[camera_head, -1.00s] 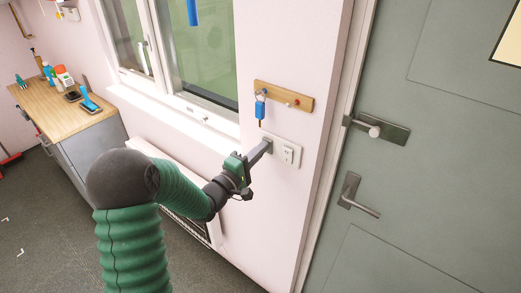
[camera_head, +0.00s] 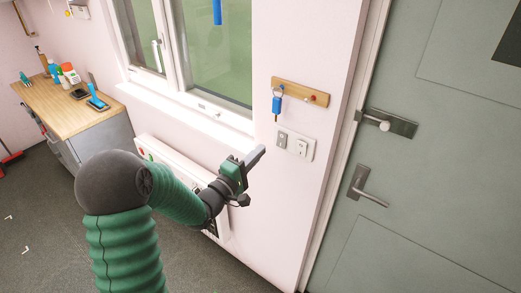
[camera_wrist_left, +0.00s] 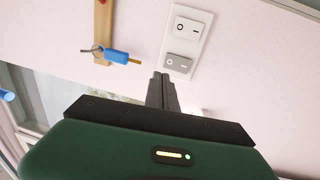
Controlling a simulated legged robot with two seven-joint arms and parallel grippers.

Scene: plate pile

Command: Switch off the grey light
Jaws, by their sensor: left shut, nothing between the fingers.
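A white switch plate (camera_head: 313,150) is on the pink wall left of the door. It holds a grey rocker switch (camera_head: 282,140) on the left and a white rocker switch (camera_head: 301,146) on the right. In the left wrist view, the grey switch (camera_wrist_left: 182,61) is nearer my fingers and the white switch (camera_wrist_left: 188,27) is farther. I cannot tell which side of the grey one is pressed. My left gripper (camera_head: 259,154) is shut and empty, just left of the plate and apart from it. My right gripper is not in view.
A wooden key rack (camera_head: 300,91) with a blue key (camera_head: 276,105) hangs above the plate. A grey-green door (camera_head: 440,180) with metal handles stands at right. A window (camera_head: 215,60), a heater (camera_head: 165,158) and a wooden counter (camera_head: 60,98) are at left.

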